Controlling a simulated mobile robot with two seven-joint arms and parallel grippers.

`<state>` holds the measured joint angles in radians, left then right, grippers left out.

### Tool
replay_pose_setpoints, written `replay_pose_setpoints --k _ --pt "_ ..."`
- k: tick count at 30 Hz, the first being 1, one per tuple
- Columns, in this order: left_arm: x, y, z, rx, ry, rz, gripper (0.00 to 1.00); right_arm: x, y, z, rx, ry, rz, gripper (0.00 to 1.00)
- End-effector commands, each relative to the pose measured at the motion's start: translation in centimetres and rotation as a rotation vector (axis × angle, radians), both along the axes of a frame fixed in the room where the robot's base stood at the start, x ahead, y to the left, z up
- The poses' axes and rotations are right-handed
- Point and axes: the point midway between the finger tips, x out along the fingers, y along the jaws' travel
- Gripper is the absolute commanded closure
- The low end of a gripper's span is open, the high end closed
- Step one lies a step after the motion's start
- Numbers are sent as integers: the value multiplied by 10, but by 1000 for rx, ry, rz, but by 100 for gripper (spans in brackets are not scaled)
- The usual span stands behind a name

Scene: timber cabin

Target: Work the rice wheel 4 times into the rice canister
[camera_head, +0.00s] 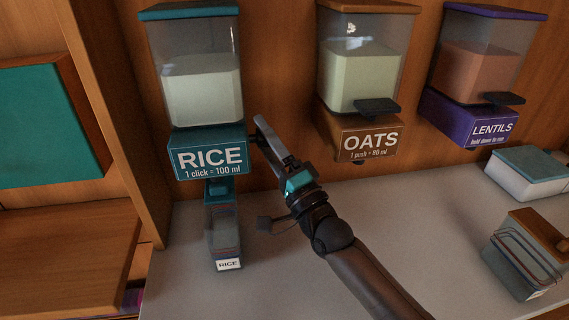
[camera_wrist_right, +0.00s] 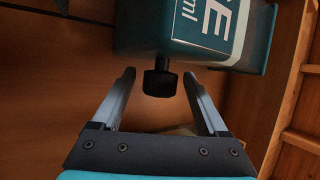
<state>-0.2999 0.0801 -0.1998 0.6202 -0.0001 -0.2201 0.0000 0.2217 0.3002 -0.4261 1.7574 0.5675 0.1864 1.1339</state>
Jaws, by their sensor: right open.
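The teal rice dispenser (camera_head: 207,149) hangs on the wooden wall, with white rice in its clear hopper. The rice canister (camera_head: 223,230), clear with a teal lid area and a RICE label, stands upright on the counter under the dispenser. The rice wheel (camera_wrist_right: 160,83) is a black knob on the side of the dispenser in the right wrist view. My right gripper (camera_head: 257,132) is at the dispenser's right side, its fingers open either side of the wheel with gaps visible. The canister's mouth and any rice inside are hard to make out. My left gripper is out of view.
The oats dispenser (camera_head: 368,138) and the purple lentils dispenser (camera_head: 470,118) hang to the right. A teal-lidded box (camera_head: 528,172) and an orange-lidded canister (camera_head: 528,255) are at the right of the grey counter (camera_head: 420,205). A wooden post (camera_head: 125,110) stands left.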

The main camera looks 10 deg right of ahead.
Motion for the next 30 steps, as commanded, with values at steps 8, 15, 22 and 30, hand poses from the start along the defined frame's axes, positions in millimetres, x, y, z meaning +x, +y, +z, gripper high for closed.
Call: replay_pose_setpoints --k 8,15,22,30 --pt "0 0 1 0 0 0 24 -37 -17 -20 -3 4 -1 23" --pt "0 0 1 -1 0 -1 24 -75 -35 -40 -5 5 0 23" --pt "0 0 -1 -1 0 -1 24 -105 -49 -55 -3 3 1 23" --pt "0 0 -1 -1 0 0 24 -120 -56 -62 -1 1 -1 23"
